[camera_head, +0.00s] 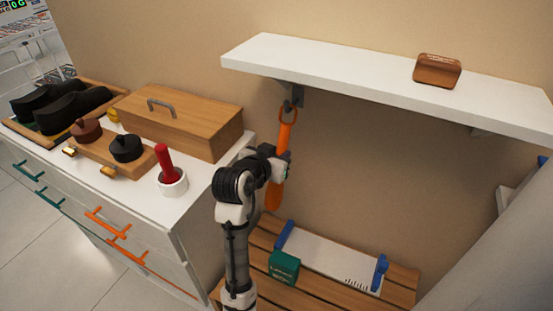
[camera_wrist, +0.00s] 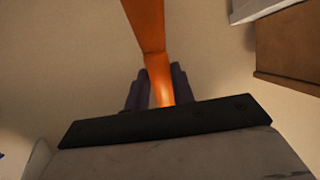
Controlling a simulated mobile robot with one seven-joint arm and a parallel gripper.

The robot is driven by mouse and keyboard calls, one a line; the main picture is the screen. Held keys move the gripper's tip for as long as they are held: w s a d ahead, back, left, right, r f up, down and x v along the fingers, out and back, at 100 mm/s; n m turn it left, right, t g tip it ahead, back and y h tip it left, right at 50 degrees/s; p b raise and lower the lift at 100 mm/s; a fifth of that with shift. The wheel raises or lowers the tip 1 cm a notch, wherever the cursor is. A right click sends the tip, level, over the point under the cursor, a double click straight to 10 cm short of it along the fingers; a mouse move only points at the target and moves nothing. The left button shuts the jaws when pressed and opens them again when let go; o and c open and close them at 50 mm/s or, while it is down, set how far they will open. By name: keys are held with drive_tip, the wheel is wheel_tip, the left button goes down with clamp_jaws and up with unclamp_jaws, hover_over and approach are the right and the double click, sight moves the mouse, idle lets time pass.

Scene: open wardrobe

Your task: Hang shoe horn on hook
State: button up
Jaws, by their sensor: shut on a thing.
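The orange shoe horn (camera_head: 273,196) hangs upright, its ring end up, close to the wall below the white shelf. My gripper (camera_head: 284,163) is shut on its middle. In the wrist view the shoe horn (camera_wrist: 149,30) runs up from between the two dark fingers (camera_wrist: 158,88). The dark hook (camera_head: 294,97) is under the shelf, at the ring (camera_head: 288,115). The ring overlaps the hook in the head view; I cannot tell whether it is around the hook or only in front of it.
The white shelf (camera_head: 350,75) bears a wooden brush (camera_head: 437,71). The white cabinet (camera_head: 195,205) at left carries a wooden box (camera_head: 180,118), a red-handled item in a white cup (camera_head: 172,182), and shoes (camera_head: 62,108). A slatted bench (camera_head: 325,287) below holds a green box (camera_head: 284,267).

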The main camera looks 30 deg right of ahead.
drive_tip(key=shift+w+d+f+h+b, duration=0.3)
drive_tip(key=shift+d+f+b, duration=0.2)
drive_tip(key=shift+b, duration=0.55)
drive_tip(key=shift+w+d+f+t+h+b, duration=0.15)
drive_tip(key=shift+d+t+h+b, duration=0.2)
drive_tip(key=shift+b, duration=0.3)
drive_tip(key=o, duration=1.7)
drive_tip(key=shift+a, duration=0.1)
drive_tip(key=shift+c, duration=0.2)
drive_tip(key=s+a+f+b, duration=0.2)
drive_tip(key=s+a, duration=0.3)
drive_tip(key=a, duration=0.3)
drive_tip(key=shift+a+f, duration=0.3)
idle(0.5)
